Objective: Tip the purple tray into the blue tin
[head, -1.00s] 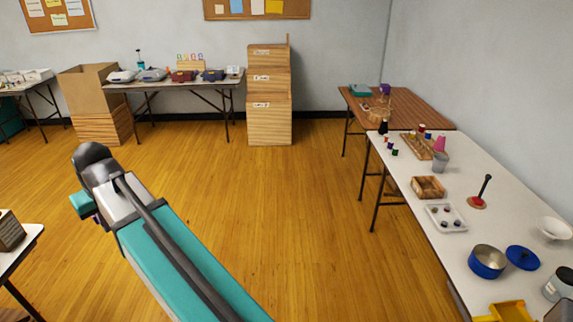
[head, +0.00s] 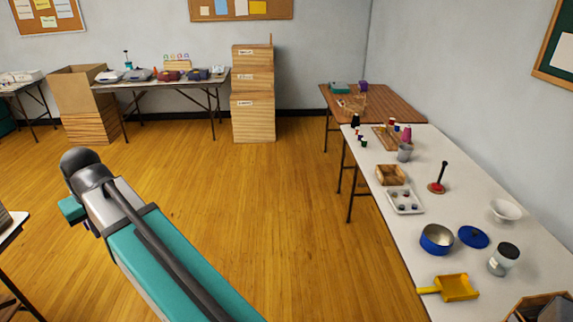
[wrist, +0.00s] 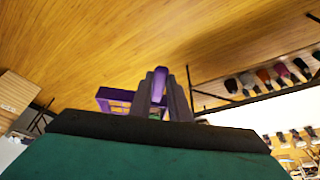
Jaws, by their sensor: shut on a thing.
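The purple tray (wrist: 116,96) is in the wrist view, gripped by a part that stands up between the fingers of my gripper (wrist: 161,88). Only part of the tray shows, left of and behind the fingers; its contents cannot be made out. In the head view my arm reaches away at the left, over the floor, and its far end hides the gripper. The blue tin (head: 436,241) stands open on the white table at the right, far from my gripper. Its blue lid (head: 473,237) lies to the right of it.
The white table (head: 455,205) also holds a yellow scoop (head: 458,288), a lidded jar (head: 503,260), a white bowl (head: 506,210), a white tray (head: 404,201), a wooden box (head: 391,175) and a red-based stand (head: 437,187). The wooden floor (head: 270,220) in the middle is clear.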

